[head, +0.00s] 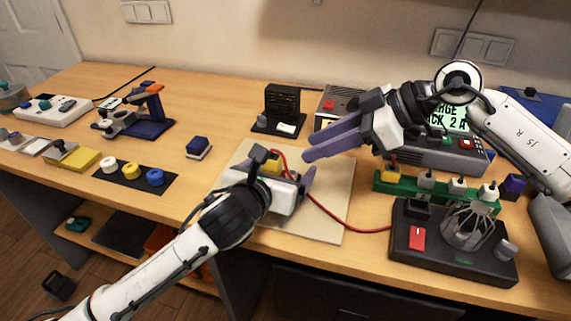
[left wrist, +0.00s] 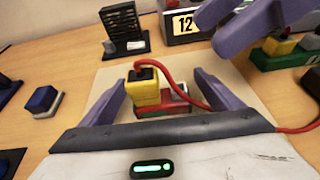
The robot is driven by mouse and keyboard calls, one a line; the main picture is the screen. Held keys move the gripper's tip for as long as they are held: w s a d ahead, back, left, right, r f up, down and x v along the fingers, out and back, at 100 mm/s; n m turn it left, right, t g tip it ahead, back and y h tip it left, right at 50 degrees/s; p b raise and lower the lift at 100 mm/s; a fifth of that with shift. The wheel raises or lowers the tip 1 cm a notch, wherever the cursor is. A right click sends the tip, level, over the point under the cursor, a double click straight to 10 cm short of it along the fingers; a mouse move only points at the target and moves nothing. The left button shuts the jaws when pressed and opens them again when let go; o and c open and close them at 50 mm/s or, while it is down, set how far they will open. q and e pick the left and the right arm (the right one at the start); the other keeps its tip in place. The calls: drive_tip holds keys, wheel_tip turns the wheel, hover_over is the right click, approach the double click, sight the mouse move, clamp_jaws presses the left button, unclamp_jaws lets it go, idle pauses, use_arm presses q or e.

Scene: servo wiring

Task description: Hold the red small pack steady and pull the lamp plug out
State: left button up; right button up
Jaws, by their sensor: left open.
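The red small pack (left wrist: 182,107) lies on the pale mat, between the spread fingers of my left gripper (left wrist: 158,98) in the left wrist view. The yellow lamp plug (left wrist: 142,88), with a black top and red cable, stands upright on the pack. It also shows in the head view (head: 271,166). My left gripper (head: 282,172) is open around the pack, with gaps visible on both sides. My right gripper (head: 307,148) hangs above and right of the plug, its purple fingers apart and empty. The left gripper's body hides most of the pack in the head view.
The red cable runs right to the black lamp base (head: 407,262) with a wire-caged lamp (head: 468,228). A green strip (head: 440,193) with several plugs stands behind it. A grey display unit (head: 446,157) and a black rack (head: 283,106) stand farther back. The mat's front (head: 320,226) is mostly clear.

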use_arm(q)
drive_tip(key=shift+x, duration=1.4)
